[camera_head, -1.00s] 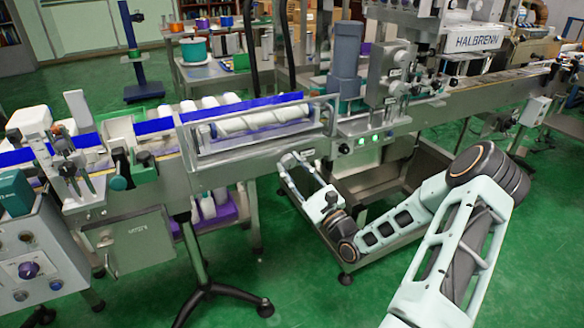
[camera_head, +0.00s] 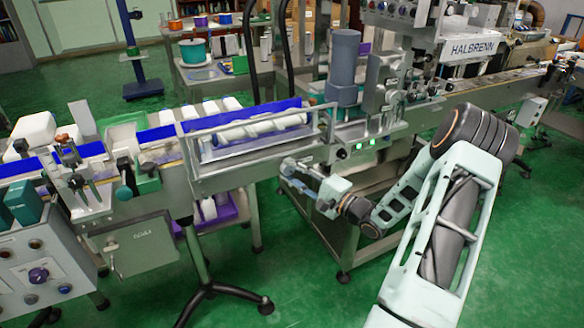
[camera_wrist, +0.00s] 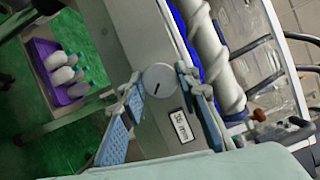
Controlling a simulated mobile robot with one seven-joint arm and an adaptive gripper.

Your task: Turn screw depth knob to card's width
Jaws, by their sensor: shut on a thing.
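The screw depth knob (camera_wrist: 160,79) is a pale grey round disc with a short black mark, on the flat metal side of the screw trough. My gripper (camera_wrist: 160,84) is shut on it, with one fingertip at each side of its rim. In the head view my gripper (camera_head: 287,175) is at the lower side of the trough, and the knob is hidden. A white card (camera_wrist: 182,126) with dark print, seemingly "36 mm", is on the metal just below the knob. The white spiral screw (camera_wrist: 210,50) lies in the trough, and it also shows in the head view (camera_head: 255,129).
A purple crate (camera_wrist: 72,92) of white bottles stands below the line. A clear guard with metal rails (camera_wrist: 262,60) flanks the screw. The conveyor (camera_head: 500,91) runs off to the right. A control box (camera_head: 42,270) stands at the left. Green floor is open in front.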

